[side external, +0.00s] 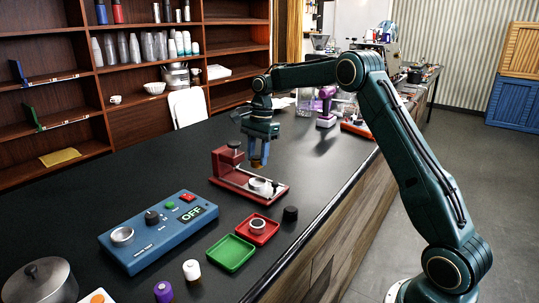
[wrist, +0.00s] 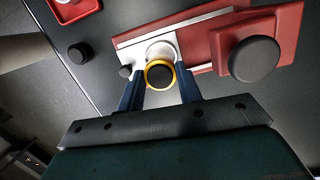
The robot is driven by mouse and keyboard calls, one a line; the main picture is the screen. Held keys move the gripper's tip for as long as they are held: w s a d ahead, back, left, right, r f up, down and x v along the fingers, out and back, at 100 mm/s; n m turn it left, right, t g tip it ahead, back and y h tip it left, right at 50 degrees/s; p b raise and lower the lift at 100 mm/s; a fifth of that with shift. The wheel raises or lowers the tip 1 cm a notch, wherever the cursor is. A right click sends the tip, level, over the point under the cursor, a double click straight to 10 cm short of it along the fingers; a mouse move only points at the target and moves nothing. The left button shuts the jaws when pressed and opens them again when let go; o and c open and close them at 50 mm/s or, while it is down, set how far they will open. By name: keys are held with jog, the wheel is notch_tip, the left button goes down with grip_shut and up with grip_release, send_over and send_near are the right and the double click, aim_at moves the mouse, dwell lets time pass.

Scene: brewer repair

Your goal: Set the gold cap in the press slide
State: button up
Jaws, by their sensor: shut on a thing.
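My gripper (side external: 258,160) points down above the red press (side external: 225,178). In the wrist view my gripper (wrist: 160,82) has its two blue fingers closed on the gold cap (wrist: 159,64), seen as a yellow ring around a dark centre. The press slide's white round seat (wrist: 160,47) shows just behind the cap; it also shows in the side view (side external: 258,185) below the fingers. The cap appears above the seat; the exact gap and alignment are hard to tell. In the side view the cap is mostly hidden by the fingers.
The press's black knob (wrist: 254,58) stands beside the seat. A red tray (side external: 267,240) holding a dark round part, a black knob (side external: 290,213), a green tray (side external: 230,254) and a blue control box (side external: 130,257) reading OFF lie nearer.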

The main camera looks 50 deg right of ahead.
aim_at(258, 184)
jog(key=shift+f, duration=2)
jog(key=shift+f, duration=1.2)
dwell(1.9)
jog(key=o, duration=1.5)
jog(key=shift+r, duration=4.15)
jog(key=shift+a+r, duration=0.1)
